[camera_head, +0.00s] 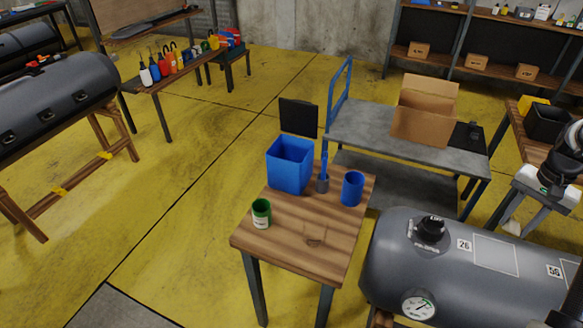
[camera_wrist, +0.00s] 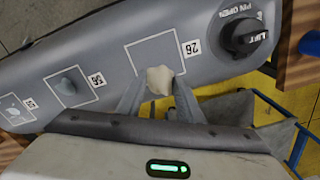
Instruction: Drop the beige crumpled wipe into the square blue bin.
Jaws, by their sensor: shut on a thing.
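The beige crumpled wipe (camera_wrist: 159,80) is held between the fingertips of my gripper (camera_wrist: 158,92), above the grey inflatable tube in the wrist view. In the head view my gripper (camera_head: 512,222) is at the right edge, with the pale wipe (camera_head: 512,228) low between its fingers. The square blue bin (camera_head: 290,166) stands upright and open-topped on the small wooden table (camera_head: 285,245), well to the left of my gripper. The bin's floor is hidden.
A round blue cup (camera_head: 352,189), a dark-based blue brush (camera_head: 322,180) and a green can (camera_head: 261,213) share the small table. The grey tube (camera_head: 470,265) lies at right front. A blue-handled cart (camera_head: 400,140) with an open cardboard box (camera_head: 424,112) stands behind.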

